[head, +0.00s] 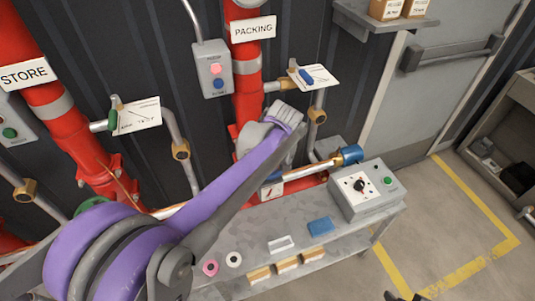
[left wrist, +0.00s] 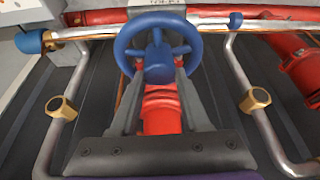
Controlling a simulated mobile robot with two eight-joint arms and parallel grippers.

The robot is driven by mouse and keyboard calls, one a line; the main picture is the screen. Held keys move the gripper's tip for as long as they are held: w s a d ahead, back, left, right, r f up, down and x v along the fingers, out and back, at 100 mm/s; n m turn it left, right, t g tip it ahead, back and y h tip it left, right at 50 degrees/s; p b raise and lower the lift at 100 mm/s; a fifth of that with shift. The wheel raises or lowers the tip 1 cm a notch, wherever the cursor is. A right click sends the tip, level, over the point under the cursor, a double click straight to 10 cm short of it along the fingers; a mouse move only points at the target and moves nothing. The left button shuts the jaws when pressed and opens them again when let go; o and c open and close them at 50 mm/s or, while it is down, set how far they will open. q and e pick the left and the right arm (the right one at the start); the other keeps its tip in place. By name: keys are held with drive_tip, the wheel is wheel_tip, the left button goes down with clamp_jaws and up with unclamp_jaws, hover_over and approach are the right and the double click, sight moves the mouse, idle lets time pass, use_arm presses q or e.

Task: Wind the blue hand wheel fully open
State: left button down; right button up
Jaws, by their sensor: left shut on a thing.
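The blue hand wheel (left wrist: 130,35) shows in the left wrist view as a round rim with spokes and a central hub (left wrist: 158,65). A red pipe (left wrist: 160,110) lies behind it. My left gripper (left wrist: 160,75) is shut on the wheel, with one dark finger on each side of the hub. In the head view my left gripper (head: 287,122) reaches in front of the red PACKING pipe and hides the wheel. Small dark tips (head: 405,296) at the bottom edge may be my right gripper; their state is unclear.
A grey control box (head: 372,190) and a blue block (head: 321,226) stand on the grey bench (head: 245,222). A blue-capped pipe end (head: 350,153) is near the box. Labelled valves (head: 136,115) and side pipes crowd the wall. The floor at right is open.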

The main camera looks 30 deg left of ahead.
use_arm(q)
drive_tip(key=n+g, duration=0.1)
drive_tip(key=n, duration=0.2)
drive_tip(key=n+g, duration=0.1)
drive_tip(key=n, duration=0.2)
drive_tip(key=shift+y, duration=0.4)
drive_tip(key=shift+n, duration=0.3)
drive_tip(key=n+g, duration=0.1)
drive_tip(key=n, duration=0.3)
drive_tip(key=shift+w+g+p, duration=0.1)
drive_tip(key=shift+g+p, duration=0.3)
drive_tip(key=n+g, duration=0.1)
drive_tip(key=n, duration=0.1)
drive_tip(key=shift+n+h, duration=0.3)
drive_tip(key=shift+n, duration=0.1)
drive_tip(key=c, duration=0.8)
unclamp_jaws()
drive_tip(key=shift+n, duration=0.3)
drive_tip(key=o, duration=0.6)
